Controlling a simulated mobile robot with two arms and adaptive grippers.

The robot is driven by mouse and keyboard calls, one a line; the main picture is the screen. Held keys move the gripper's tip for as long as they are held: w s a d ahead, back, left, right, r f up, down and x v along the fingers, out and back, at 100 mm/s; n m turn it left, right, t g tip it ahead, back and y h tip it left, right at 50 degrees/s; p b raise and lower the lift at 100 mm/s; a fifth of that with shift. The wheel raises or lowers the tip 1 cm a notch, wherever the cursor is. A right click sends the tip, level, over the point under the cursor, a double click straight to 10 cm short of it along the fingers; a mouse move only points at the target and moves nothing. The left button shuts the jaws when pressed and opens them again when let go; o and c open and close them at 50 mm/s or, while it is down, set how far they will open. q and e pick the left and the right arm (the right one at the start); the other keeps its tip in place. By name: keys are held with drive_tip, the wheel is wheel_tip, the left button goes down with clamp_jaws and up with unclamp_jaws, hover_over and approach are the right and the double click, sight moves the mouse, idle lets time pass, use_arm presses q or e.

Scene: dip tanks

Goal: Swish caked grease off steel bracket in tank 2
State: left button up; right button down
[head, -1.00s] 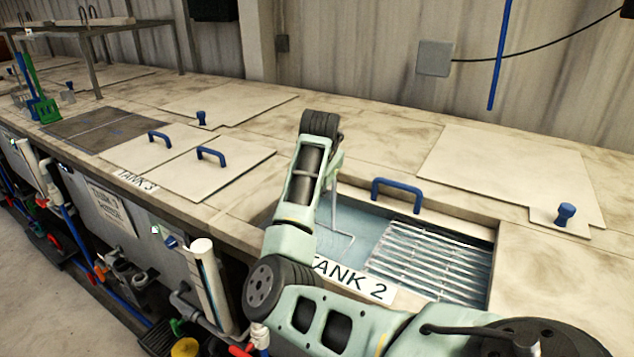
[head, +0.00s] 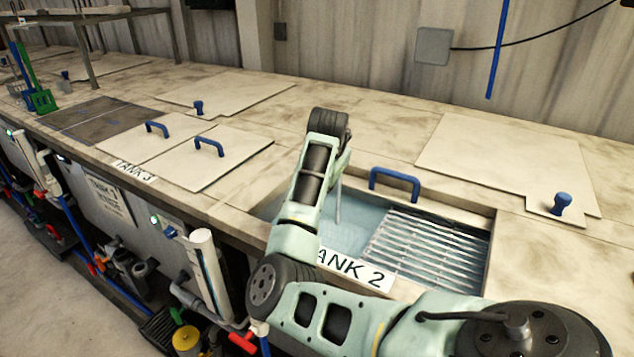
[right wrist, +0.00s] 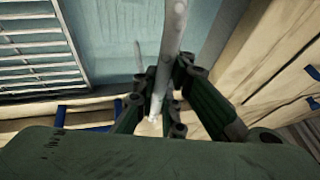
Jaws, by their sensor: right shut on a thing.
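The tank 2 opening (head: 355,238) is uncovered in the head view, with bluish liquid inside and its label (head: 355,270) on the front edge. My right arm reaches over its left part. The right gripper (right wrist: 157,100) is shut on a thin grey steel bracket (right wrist: 174,35), seen as a rod. In the head view a short straight piece of the bracket (head: 339,205) shows below the gripper. Its lower part is not visible there, and I cannot make out any grease. My left gripper is not in view.
A slatted metal rack (head: 425,250) fills the right of tank 2. A blue handle (head: 394,182) stands at its back edge. The tank 3 lids (head: 225,157) lie shut at left. A flat lid (head: 505,165) lies behind right.

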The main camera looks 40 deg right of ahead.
drive_tip(key=shift+w+a+r+p, duration=0.1)
drive_tip(key=shift+w+a+p, duration=0.1)
drive_tip(key=shift+w+p, duration=0.45)
drive_tip(key=shift+w+a+p, duration=0.15)
drive_tip(key=shift+w+p, duration=0.35)
drive_tip(key=shift+p, duration=0.1)
idle(0.3)
